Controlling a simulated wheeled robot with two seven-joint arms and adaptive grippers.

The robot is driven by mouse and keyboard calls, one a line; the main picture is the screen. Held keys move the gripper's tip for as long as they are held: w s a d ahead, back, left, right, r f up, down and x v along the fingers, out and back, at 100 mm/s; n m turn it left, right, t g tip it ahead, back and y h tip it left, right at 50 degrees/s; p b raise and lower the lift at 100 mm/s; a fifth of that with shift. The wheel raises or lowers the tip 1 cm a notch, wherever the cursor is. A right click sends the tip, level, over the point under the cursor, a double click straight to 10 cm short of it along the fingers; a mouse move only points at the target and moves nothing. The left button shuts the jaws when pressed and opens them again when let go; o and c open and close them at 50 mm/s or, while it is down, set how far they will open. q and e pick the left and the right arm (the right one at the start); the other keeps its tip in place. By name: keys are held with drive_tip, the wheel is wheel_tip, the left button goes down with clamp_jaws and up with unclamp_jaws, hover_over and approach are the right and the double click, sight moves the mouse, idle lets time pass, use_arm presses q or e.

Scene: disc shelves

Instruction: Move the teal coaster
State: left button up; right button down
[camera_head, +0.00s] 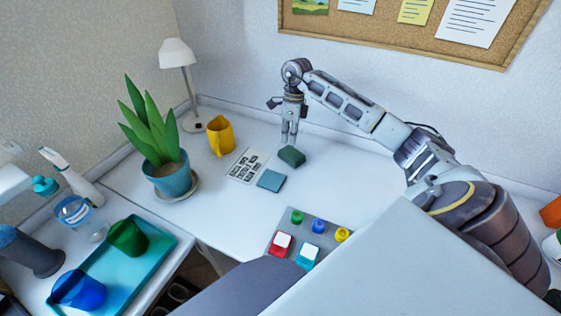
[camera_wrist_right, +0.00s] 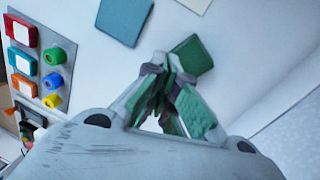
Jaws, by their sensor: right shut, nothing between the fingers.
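The teal coaster (camera_head: 271,180) is a flat square lying on the white desk, beside the printed sheet. It also shows at the top of the right wrist view (camera_wrist_right: 124,18). My right gripper (camera_head: 289,141) points down at the desk just behind a dark green block (camera_head: 292,157). In the right wrist view its fingers (camera_wrist_right: 168,76) are shut with nothing between them, close to the green block (camera_wrist_right: 194,53). I cannot tell whether they touch the block. The coaster lies apart from the gripper, in front and to the left in the head view. My left gripper is not in view.
A printed sheet (camera_head: 247,166), a yellow mug (camera_head: 220,136), a potted plant (camera_head: 171,180) and a lamp (camera_head: 178,55) stand left of the coaster. A grey button panel (camera_head: 320,226) lies at the front. A teal tray (camera_head: 150,262) with cups is at lower left.

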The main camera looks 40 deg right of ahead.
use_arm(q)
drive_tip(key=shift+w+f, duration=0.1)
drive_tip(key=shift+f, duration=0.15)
use_arm(e)
drive_tip(key=shift+w+a+r+n+y, duration=0.1)
drive_tip(key=shift+a+n+y, duration=0.1)
drive_tip(key=shift+n, duration=1.9)
drive_tip(key=shift+w+a+f+n+y, duration=0.15)
drive_tip(key=shift+a+n, duration=0.1)
drive_tip(key=shift+n, duration=1.85)
drive_tip(key=shift+w+a+r+n+y, duration=0.1)
drive_tip(key=shift+a+r+n+y, duration=0.1)
drive_tip(key=shift+n, duration=1.9)
drive_tip(key=shift+s+f, duration=0.1)
drive_tip(key=shift+f, duration=0.1)
hover_over(279, 168)
drive_tip(key=d, duration=0.1)
wheel_tip(279, 168, down, 8)
drive_tip(key=shift+r+b, duration=0.1)
drive_tip(key=shift+b, duration=0.2)
drive_tip(key=shift+a+f, duration=0.1)
drive_tip(key=shift+f, duration=0.75)
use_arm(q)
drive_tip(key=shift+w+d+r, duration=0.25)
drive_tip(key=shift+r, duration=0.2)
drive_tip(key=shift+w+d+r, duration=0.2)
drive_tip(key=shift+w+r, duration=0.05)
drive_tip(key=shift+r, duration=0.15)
